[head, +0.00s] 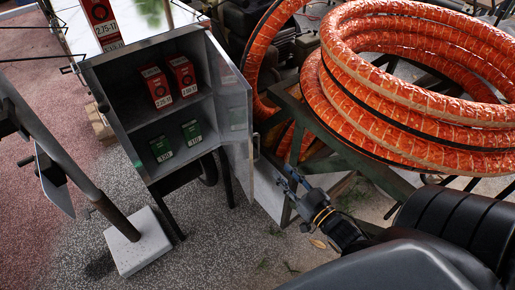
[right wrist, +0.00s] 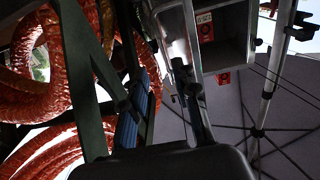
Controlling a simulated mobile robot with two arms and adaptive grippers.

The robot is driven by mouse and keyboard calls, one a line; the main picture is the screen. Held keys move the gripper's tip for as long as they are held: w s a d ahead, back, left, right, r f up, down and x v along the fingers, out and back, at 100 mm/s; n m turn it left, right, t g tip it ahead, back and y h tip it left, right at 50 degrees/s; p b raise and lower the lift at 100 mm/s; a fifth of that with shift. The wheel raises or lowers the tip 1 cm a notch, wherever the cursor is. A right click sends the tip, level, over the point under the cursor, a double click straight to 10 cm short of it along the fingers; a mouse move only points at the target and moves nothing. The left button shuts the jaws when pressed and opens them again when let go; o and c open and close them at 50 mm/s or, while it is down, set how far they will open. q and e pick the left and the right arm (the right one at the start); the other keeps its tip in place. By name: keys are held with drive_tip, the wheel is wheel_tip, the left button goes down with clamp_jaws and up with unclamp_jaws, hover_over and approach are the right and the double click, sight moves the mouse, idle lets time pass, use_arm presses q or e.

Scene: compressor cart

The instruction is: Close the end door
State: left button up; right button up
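The end door (head: 236,112) is a grey metal panel on the right side of an open cabinet (head: 150,187) in the head view. It stands open, showing its inner face, with a handle (head: 256,146) on its free edge. My right gripper (head: 286,178) is just right of the door's lower free edge, below the handle, with a small gap. Its fingers look spread and nothing shows between them. In the right wrist view, the fingers (right wrist: 158,105) are spread in front of the cabinet (right wrist: 228,38). My left gripper is not in view.
Red boxes (head: 157,88) and green boxes (head: 161,148) stand on the cabinet's two shelves. A large coil of orange hose (head: 400,105) on a dark frame (head: 375,171) is close to the right of my gripper. A pole with a white foot (head: 140,252) stands at left.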

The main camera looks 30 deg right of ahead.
drive_tip(key=p, duration=0.1)
approach(259, 148)
drive_tip(key=w, duration=1)
drive_tip(key=shift+a+p, duration=0.1)
drive_tip(key=shift+p, duration=0.25)
drive_tip(key=shift+w, duration=0.3)
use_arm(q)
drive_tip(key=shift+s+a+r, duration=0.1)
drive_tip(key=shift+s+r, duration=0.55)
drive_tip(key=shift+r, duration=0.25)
use_arm(e)
drive_tip(key=shift+f, duration=0.1)
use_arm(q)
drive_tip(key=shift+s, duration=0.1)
use_arm(e)
drive_tip(key=shift+c, duration=0.7)
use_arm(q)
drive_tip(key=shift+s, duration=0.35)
use_arm(e)
clamp_jaws()
